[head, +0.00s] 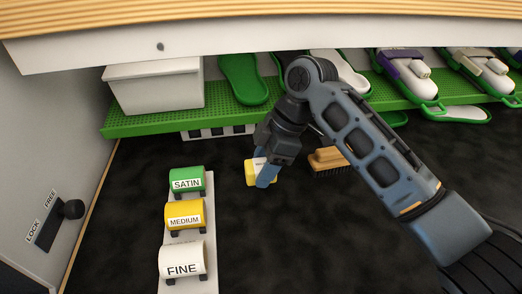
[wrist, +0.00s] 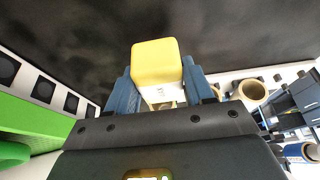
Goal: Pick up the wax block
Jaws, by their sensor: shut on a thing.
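The wax block (head: 249,173) is yellow with a white labelled wrap. It sits between the blue fingers of my gripper (head: 263,174) over the dark bench top. In the wrist view the block (wrist: 156,61) stands out beyond the fingertips, with the fingers of my gripper (wrist: 160,92) on both sides of it. My gripper is shut on the block. One finger hides part of the block in the head view. I cannot tell whether the block touches the bench.
A brush (head: 329,160) lies just right of my gripper. Rolls marked SATIN (head: 187,181), MEDIUM (head: 185,215) and FINE (head: 182,260) stand on a white strip at the left. A green shelf (head: 150,122) holds a white box (head: 155,88) and insoles behind. The front bench is clear.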

